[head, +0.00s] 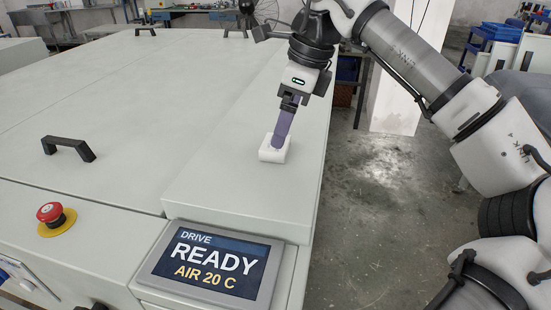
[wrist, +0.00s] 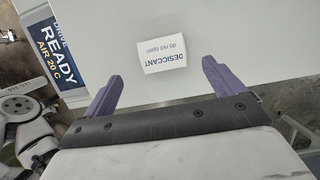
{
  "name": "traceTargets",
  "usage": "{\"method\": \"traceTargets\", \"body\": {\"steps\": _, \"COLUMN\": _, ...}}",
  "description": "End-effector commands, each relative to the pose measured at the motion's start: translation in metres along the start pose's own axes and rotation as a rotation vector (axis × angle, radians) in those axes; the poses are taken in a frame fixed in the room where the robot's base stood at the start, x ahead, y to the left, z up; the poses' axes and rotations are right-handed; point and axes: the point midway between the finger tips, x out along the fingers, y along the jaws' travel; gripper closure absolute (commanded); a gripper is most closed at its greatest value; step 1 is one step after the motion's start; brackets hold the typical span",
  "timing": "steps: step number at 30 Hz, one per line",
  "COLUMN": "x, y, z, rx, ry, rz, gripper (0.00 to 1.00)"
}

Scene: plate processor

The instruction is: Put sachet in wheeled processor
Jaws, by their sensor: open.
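The sachet is a small white packet (wrist: 162,54) printed "DESICCANT do not open". It lies on the light grey top of the processor (head: 240,185), near its right edge. In the head view the sachet (head: 274,156) sits just under my fingertips. My gripper (wrist: 160,75) is open, with its two purple fingers apart. In the wrist view the sachet lies ahead of the fingertips, between their lines, and nothing is held. In the head view my gripper (head: 281,138) points down over it; contact cannot be told. No wheels of the processor are in view.
A display (head: 216,262) reading "DRIVE READY AIR 20 C" stands at the processor's front. A red emergency button (head: 50,213) on a yellow base is at the front left. Black handles (head: 69,147) stick up from the lids. Concrete floor lies right of the machine.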

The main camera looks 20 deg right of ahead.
Motion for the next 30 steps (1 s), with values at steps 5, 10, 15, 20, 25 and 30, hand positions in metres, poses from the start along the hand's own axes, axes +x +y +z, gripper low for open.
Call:
{"method": "traceTargets", "body": {"steps": 5, "x": 0.012, "y": -0.001, "z": 0.001, "rx": 0.0, "ry": 0.0, "rz": 0.0, "gripper": 0.06}}
{"method": "traceTargets", "body": {"steps": 10, "x": 0.036, "y": -0.004, "z": 0.003, "rx": -0.001, "ry": 0.0, "rz": 0.001, "gripper": 0.06}}
{"method": "traceTargets", "body": {"steps": 15, "x": 0.053, "y": -0.004, "z": 0.004, "rx": -0.002, "ry": -0.001, "rz": 0.0, "gripper": 0.06}}
{"method": "traceTargets", "body": {"steps": 20, "x": 0.053, "y": -0.004, "z": 0.005, "rx": -0.002, "ry": -0.001, "rz": 0.0, "gripper": 0.06}}
{"method": "traceTargets", "body": {"steps": 25, "x": 0.052, "y": -0.004, "z": 0.005, "rx": -0.001, "ry": -0.001, "rz": 0.0, "gripper": 0.16}}
{"method": "traceTargets", "body": {"steps": 30, "x": 0.052, "y": -0.004, "z": 0.005, "rx": -0.001, "ry": -0.001, "rz": 0.0, "gripper": 0.38}}
